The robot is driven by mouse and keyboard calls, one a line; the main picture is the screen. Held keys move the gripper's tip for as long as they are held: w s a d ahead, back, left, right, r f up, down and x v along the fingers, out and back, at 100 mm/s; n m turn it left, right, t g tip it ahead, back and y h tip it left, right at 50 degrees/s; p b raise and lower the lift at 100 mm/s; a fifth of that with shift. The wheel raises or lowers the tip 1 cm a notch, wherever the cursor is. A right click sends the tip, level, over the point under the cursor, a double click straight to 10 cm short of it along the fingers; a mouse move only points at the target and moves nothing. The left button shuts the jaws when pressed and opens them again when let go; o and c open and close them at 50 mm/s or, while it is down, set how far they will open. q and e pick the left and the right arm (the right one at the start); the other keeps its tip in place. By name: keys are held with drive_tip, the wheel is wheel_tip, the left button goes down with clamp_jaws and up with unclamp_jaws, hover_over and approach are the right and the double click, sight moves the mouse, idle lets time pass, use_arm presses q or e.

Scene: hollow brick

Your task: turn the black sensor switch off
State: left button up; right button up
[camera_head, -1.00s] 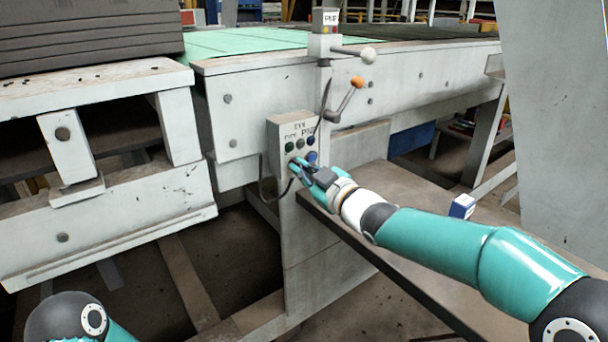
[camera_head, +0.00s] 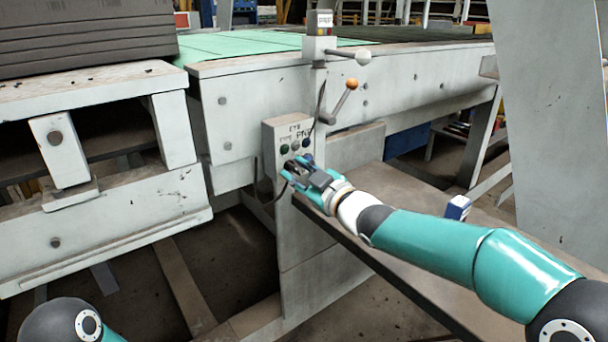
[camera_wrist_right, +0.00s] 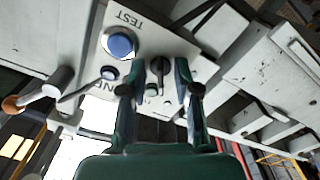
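The control box (camera_head: 272,150) is a grey panel on a post under the machine's beam. In the right wrist view, the black sensor switch (camera_wrist_right: 160,66) is a dark knob on the panel (camera_wrist_right: 150,38). My right gripper (camera_head: 291,173) is at the lower part of the box and hides the switch in the head view. In the wrist view, the fingers of my right gripper (camera_wrist_right: 161,72) are apart, one on each side of the switch. I cannot tell whether they touch it. My left gripper is out of view.
A large blue button (camera_wrist_right: 120,43) marked TEST sits close beside the switch. An orange-knobbed lever (camera_head: 352,84) and a white-knobbed lever (camera_head: 362,58) stick out above the box.

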drive_tip(key=v, duration=1.2)
drive_tip(key=shift+f, duration=0.1)
